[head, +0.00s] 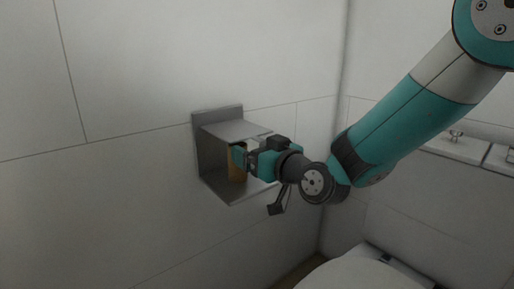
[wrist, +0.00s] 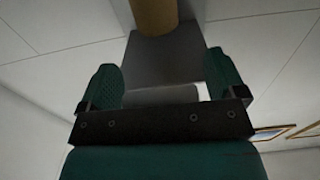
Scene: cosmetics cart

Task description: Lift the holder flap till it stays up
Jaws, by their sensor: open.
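The grey metal holder (head: 219,190) is fixed to the tiled wall, with a back plate and a lower plate. Its flap (head: 232,129) juts out from the wall over a brown roll (head: 237,168). My gripper (head: 247,153) is at the front right of the holder, close to the flap's outer edge, and partly hides the roll. In the wrist view my gripper (wrist: 166,82) has its two green fingers wide apart. A grey plate of the holder (wrist: 165,60) shows beyond and between them, with the brown roll (wrist: 154,14) at the top. I cannot tell whether a finger touches the flap.
A white toilet (head: 365,270) stands at the lower right, with a pale ledge (head: 455,146) behind it. The wall left of the holder is bare. Two framed things (wrist: 285,132) show at the right of the wrist view.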

